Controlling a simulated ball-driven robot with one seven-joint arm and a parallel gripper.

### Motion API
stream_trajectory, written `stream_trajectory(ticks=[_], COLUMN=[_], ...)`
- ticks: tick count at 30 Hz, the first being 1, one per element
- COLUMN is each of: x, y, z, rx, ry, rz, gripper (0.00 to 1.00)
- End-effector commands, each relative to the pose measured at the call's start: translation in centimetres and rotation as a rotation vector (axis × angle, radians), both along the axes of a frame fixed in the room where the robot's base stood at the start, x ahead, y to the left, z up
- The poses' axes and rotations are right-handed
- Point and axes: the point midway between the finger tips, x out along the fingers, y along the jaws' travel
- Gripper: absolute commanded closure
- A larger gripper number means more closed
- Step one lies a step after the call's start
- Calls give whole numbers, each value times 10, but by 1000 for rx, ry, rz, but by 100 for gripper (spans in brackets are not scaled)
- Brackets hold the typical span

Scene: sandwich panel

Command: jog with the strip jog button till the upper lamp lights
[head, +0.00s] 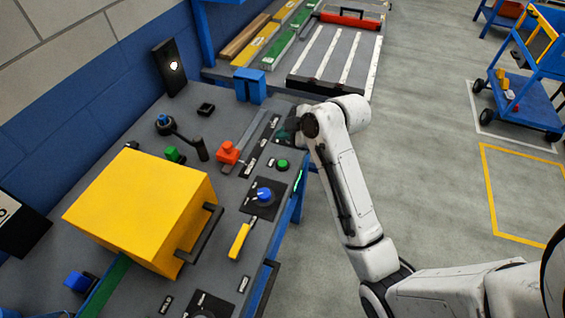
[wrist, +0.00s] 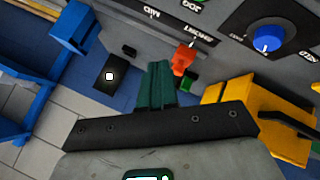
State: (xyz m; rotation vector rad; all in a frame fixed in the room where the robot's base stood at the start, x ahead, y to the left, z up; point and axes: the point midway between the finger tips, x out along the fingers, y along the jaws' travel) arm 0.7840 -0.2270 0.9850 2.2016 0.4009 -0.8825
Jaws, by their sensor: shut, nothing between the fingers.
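A tall black box (head: 169,67) stands at the back by the wall, with a single white lit spot (head: 174,66); it also shows in the wrist view (wrist: 110,75). I cannot tell whether this spot is the upper lamp. A round green button (head: 283,164) sits on the panel's right side; I cannot read whether it is the strip jog button. My gripper (head: 285,130) is over the panel's right edge, just behind the green button, partly hidden by my wrist. In the wrist view its dark green fingers (wrist: 160,85) are together and empty.
A red block (head: 228,153) on a slotted track stands left of my gripper. A blue knob (head: 264,194), a yellow handle (head: 239,241) and a large yellow box (head: 145,210) are nearer. A blue block (head: 250,86) stands behind.

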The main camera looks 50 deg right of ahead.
Motion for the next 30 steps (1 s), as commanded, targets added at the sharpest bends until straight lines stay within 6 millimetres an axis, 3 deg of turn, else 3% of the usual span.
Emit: stream_trajectory(ticks=[8, 21, 30], x=[0, 0, 0], y=[0, 1, 0], z=[-19, -75, -88], rx=[1, 2, 1], ry=[1, 1, 0], rz=[-2, 0, -1], gripper=[100, 100, 100])
